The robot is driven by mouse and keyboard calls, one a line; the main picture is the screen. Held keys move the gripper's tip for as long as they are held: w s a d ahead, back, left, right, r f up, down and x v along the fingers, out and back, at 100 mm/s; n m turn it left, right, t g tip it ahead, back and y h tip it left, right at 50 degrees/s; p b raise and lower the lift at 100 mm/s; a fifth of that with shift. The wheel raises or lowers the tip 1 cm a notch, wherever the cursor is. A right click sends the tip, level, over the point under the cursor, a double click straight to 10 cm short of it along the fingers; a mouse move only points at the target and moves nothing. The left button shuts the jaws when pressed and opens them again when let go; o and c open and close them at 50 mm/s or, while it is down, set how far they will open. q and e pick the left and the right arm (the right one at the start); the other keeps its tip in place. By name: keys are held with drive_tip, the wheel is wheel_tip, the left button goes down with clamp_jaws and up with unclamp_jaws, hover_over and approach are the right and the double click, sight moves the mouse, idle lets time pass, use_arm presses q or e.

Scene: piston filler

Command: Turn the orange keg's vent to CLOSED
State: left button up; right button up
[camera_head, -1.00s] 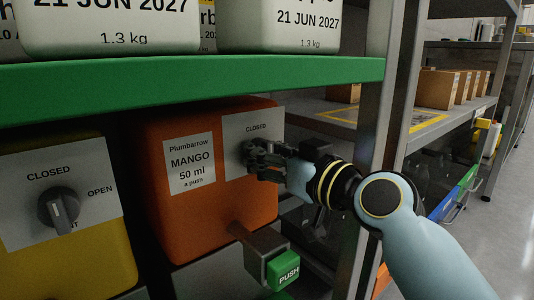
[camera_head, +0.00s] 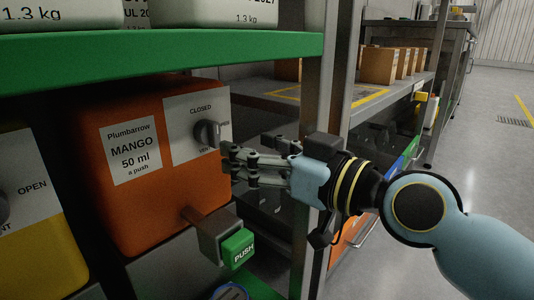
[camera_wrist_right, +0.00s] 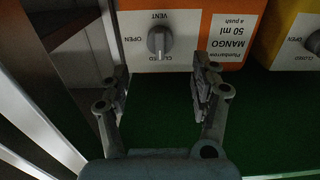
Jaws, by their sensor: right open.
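The orange keg (camera_head: 161,209) stands under the green shelf, labelled Plumbarrow MANGO 50 ml. Its grey vent plate (camera_head: 184,108) reads CLOSED at the top, with the vent knob (camera_head: 207,134) in the middle. In the right wrist view, upside down, the knob (camera_wrist_right: 160,41) has its bar upright, in line with the CLOSED word below it. Which end is the pointer is hard to tell. My right gripper (camera_head: 226,160) is open and empty, just right of and in front of the knob, apart from it. In the wrist view its fingers (camera_wrist_right: 160,88) stand either side, short of the knob. My left gripper is not in view.
A green PUSH button (camera_head: 238,249) sticks out below the keg. A yellow keg (camera_head: 40,255) stands to the left. The green shelf edge (camera_head: 170,58) is above, with white containers on it. A metal post (camera_head: 340,85) stands behind my right wrist.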

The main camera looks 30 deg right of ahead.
drive_tip(key=v, duration=0.2)
drive_tip(key=shift+s, duration=0.25)
idle(0.3)
